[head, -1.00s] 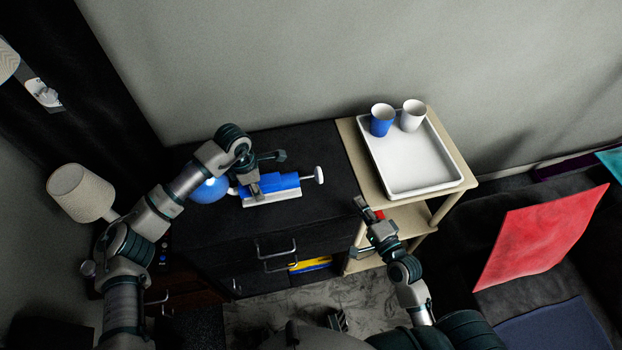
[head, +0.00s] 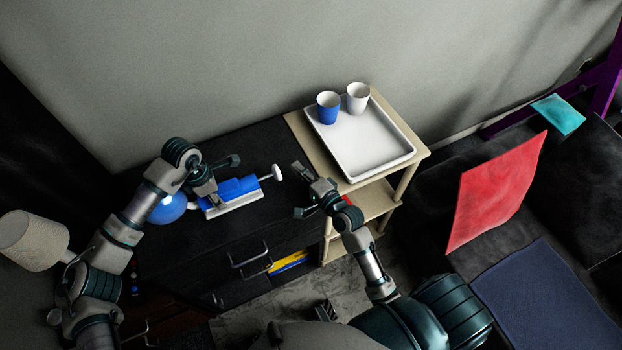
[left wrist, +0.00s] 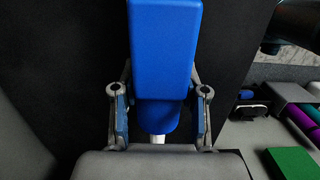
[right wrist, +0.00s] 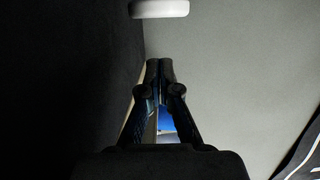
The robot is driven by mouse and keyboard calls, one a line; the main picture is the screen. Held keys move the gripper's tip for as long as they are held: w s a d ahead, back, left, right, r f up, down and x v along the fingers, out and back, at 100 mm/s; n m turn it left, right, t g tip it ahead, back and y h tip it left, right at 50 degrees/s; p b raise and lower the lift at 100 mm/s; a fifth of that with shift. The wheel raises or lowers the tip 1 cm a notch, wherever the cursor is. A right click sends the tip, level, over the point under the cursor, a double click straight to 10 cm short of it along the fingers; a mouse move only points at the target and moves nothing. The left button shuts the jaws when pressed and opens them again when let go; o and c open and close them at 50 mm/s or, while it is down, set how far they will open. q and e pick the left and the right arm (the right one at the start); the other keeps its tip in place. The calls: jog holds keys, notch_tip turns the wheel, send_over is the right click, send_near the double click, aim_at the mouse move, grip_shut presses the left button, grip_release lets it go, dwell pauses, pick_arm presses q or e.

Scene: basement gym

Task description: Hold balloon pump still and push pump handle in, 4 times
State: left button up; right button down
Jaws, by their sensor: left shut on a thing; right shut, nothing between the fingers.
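The blue balloon pump (head: 240,187) with its white base lies on the black cabinet top. Its white handle (head: 277,173) stands out at the right end on a visible rod. A round blue balloon (head: 168,210) is at its left end, partly behind my left arm. My left gripper (head: 212,199) is shut on the pump body; in the left wrist view the blue body (left wrist: 165,50) lies between the fingers (left wrist: 159,112). My right gripper (head: 301,169) is shut and empty, a little right of the handle and apart from it. The handle shows at the top of the right wrist view (right wrist: 160,8), beyond the closed fingertips (right wrist: 159,68).
A beige cart (head: 415,155) right of the cabinet bears a white tray (head: 370,150) with a blue cup (head: 328,108) and a white cup (head: 358,98). A lamp (head: 32,240) stands at left. A red cushion (head: 495,195) is at right. The cabinet top before the pump is clear.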

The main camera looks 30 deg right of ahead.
jog(key=shift+s+a, duration=0.15)
jog(key=shift+a, duration=1.65)
jog(key=shift+a, duration=2.7)
jog(key=shift+d, duration=0.1)
jog(key=shift+d+f, duration=0.1)
jog(key=shift+d, duration=0.2)
jog(key=d, duration=0.2)
jog(key=shift+d, duration=0.4)
jog(key=shift+s+d+f, duration=0.15)
jog(key=shift+s+d, duration=0.35)
jog(key=shift+s, duration=0.2)
jog(key=v, duration=0.8)
jog(key=shift+s+d, duration=0.1)
jog(key=shift+s, duration=0.15)
